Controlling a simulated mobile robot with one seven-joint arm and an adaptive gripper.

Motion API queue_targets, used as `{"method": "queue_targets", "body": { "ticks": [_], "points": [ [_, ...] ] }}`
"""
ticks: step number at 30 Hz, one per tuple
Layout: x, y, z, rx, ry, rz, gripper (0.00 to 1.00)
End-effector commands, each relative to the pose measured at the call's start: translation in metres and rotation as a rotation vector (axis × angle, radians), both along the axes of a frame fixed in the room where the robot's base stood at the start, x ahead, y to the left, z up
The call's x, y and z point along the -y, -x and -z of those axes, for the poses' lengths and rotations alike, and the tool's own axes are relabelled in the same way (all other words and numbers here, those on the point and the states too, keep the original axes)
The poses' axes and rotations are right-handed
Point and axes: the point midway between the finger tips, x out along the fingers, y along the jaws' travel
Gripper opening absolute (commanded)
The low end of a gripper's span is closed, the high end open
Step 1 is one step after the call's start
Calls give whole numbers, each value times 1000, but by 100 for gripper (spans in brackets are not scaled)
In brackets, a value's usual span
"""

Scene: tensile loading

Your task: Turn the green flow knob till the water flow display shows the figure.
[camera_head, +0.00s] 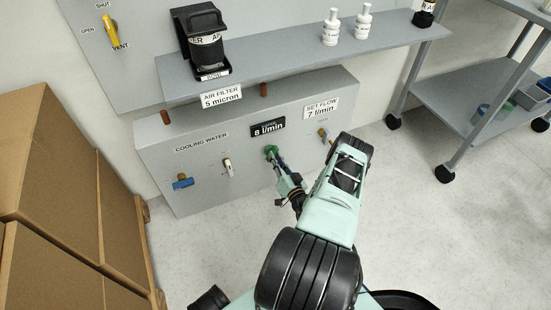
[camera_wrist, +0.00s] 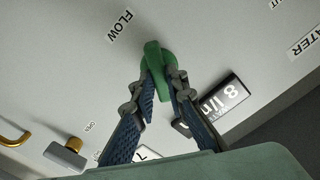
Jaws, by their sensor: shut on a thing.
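The green flow knob (camera_head: 270,150) is on the front of the grey cooling water panel (camera_head: 210,185). In the wrist view the green knob (camera_wrist: 157,62) sits between the fingertips of my gripper (camera_wrist: 160,82), below the FLOW label (camera_wrist: 120,25). My gripper (camera_head: 276,160) is shut on the knob, and its fingers hide part of it. The black water flow display (camera_head: 267,128) above the knob reads 8 l/min; it shows partly in the wrist view (camera_wrist: 222,97), behind a finger. A white SET FLOW label (camera_head: 321,108) to its right reads 7 l/min.
A blue-handled valve (camera_head: 183,183) and a white-handled lever (camera_head: 228,167) are left of the knob. A brass fitting (camera_head: 323,134) is to its right, close to my arm. A shelf (camera_head: 300,55) with bottles juts out above. Cardboard boxes (camera_head: 60,190) stand at left.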

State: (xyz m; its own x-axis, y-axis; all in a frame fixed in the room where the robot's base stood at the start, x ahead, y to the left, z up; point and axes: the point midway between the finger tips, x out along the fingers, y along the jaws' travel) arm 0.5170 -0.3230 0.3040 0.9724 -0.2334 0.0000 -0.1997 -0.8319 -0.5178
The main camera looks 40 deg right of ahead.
Motion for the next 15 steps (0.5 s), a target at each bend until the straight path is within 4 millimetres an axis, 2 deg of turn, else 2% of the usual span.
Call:
{"method": "queue_targets", "body": {
  "ticks": [6,15],
  "points": [
    [0,0,0,24,-101,0,0],
    [0,-1,0,27,-111,0,0]
  ]
}}
